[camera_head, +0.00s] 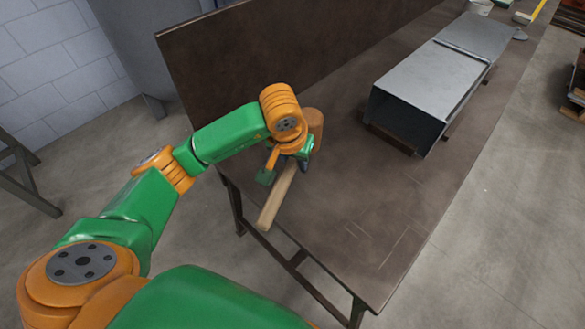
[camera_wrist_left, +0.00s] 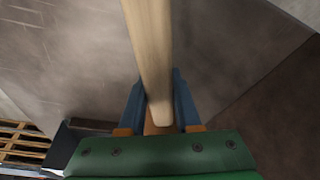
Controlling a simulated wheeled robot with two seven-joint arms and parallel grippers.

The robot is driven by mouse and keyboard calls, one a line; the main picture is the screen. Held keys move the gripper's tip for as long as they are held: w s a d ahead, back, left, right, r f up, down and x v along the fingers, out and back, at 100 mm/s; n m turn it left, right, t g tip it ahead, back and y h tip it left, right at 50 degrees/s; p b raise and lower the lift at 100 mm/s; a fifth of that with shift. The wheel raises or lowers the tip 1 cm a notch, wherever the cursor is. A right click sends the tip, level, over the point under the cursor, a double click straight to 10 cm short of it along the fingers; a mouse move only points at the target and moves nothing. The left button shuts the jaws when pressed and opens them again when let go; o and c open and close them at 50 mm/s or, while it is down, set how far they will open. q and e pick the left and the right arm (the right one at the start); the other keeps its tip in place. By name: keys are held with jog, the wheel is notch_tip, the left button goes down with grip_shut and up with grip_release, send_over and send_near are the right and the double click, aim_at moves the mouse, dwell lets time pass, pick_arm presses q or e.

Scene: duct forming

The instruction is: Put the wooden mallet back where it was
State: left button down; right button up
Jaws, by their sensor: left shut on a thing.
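The wooden mallet has a pale handle (camera_head: 273,207) and a brown head (camera_head: 315,124). It is at the near left part of the brown workbench (camera_head: 345,205), with the handle pointing toward me near the bench edge. My left gripper (camera_head: 300,163) is shut on the handle close to the head. The arm covers part of the head and grip. In the left wrist view the handle (camera_wrist_left: 150,45) runs between the blue fingers (camera_wrist_left: 159,85). I cannot tell whether the mallet touches the bench top. My right gripper is not in view.
A grey sheet-metal duct (camera_head: 430,82) lies on the bench at the right. An upright brown panel (camera_head: 245,55) stands along the back edge. Small items, including a yellow strip (camera_head: 538,10), are at the far end. The near bench top is clear, with faint marked lines.

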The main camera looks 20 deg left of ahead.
aim_at(293, 182)
pick_arm(q)
jog(key=f, duration=0.2)
jog(key=f+p, duration=0.1)
jog(key=shift+s+a+f, duration=0.2)
jog(key=shift+f, duration=0.15)
jog(key=shift+f, duration=0.1)
jog(key=c, duration=0.6)
grip_release()
